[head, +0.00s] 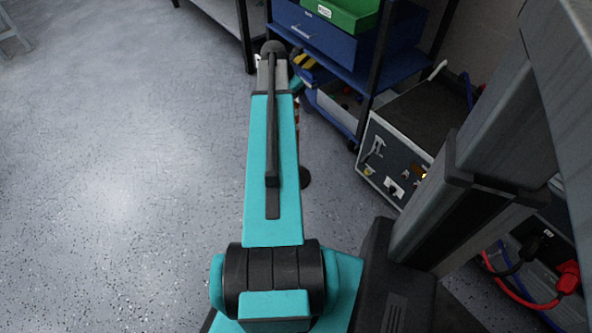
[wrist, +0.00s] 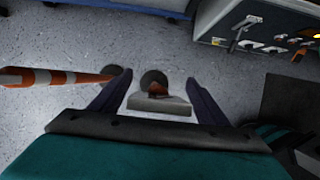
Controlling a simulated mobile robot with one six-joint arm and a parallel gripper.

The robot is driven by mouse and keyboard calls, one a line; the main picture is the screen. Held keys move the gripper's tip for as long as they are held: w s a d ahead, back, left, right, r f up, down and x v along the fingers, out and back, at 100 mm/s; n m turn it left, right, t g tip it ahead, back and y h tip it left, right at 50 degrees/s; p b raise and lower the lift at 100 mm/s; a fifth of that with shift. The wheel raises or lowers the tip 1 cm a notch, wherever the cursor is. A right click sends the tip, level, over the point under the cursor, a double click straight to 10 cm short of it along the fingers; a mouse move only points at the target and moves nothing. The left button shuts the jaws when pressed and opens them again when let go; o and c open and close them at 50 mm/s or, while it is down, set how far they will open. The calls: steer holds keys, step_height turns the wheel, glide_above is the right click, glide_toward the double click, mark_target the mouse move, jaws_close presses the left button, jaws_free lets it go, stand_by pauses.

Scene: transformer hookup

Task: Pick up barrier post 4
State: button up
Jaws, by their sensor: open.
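My gripper (wrist: 158,92) is open in the wrist view, with one dark finger on each side. Between the fingers is a post (wrist: 158,87) seen nearly end-on from above, with a brownish-orange body, a grey plate at its near end and a dark round base on the floor. The fingers appear apart from it. A second post (wrist: 55,78), striped orange and white, reaches in from the left to its own dark round base. No numbers are readable, so I cannot tell which is post 4. In the head view my arm hides most of the posts.
A blue shelf rack (head: 330,42) with a green box (head: 340,12) stands at the back right. A grey equipment case (head: 392,160) with front connectors sits on the floor to the right, also in the wrist view (wrist: 262,25). The floor (head: 110,170) to the left is clear.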

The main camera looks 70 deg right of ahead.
steer(key=shift+f, duration=0.15)
stand_by(0.4)
jaws_close()
